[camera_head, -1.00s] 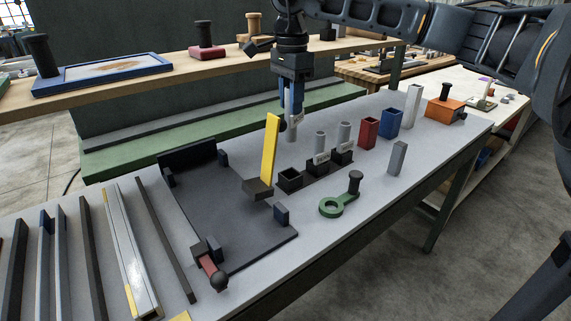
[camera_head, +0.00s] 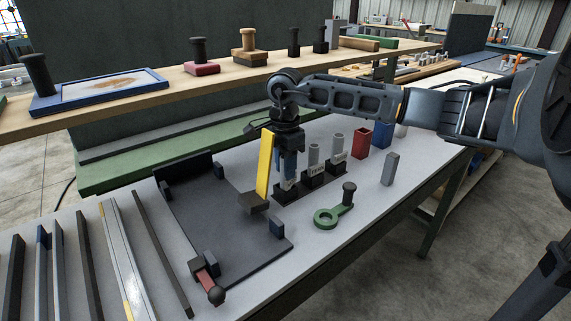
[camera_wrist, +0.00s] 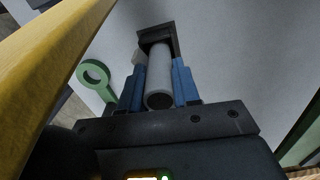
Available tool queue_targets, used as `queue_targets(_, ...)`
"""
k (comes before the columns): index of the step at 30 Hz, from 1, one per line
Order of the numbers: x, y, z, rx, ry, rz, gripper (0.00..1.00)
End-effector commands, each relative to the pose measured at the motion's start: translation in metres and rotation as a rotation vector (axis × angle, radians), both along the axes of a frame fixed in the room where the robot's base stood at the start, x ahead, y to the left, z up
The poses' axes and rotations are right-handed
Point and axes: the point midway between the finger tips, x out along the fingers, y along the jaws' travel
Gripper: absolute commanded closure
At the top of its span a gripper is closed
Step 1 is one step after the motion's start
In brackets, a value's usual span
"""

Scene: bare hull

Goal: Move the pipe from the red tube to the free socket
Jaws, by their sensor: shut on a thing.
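My gripper (camera_head: 289,174) points down over the leftmost black socket (camera_head: 284,196), with its blue fingers shut on a grey pipe. In the wrist view the upright pipe (camera_wrist: 160,76) sits between the blue fingers, and its far end meets the dark socket (camera_wrist: 171,30). How deep it sits in the socket is hidden. Two more sockets stand to the right in the same row, each with a grey pipe: the middle one (camera_head: 314,155) and the right one (camera_head: 337,145). The red tube (camera_head: 360,140) stands beyond them and looks empty.
A yellow upright bar (camera_head: 264,164) on a dark foot stands just left of my gripper, close to it; it also fills the left of the wrist view (camera_wrist: 45,50). A green ring tool (camera_head: 327,217), a grey block (camera_head: 389,170) and a blue tube (camera_head: 382,134) stand nearby.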

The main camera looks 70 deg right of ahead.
Motion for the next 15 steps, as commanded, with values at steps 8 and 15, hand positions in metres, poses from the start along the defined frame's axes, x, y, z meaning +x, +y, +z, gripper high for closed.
queue_targets(8, 0.0000, -0.0003, -0.0028, 0.000, 0.000, 0.000, 1.00)
queue_targets(15, 0.0000, 0.0000, -0.0023, 0.000, 0.000, 0.000, 0.52)
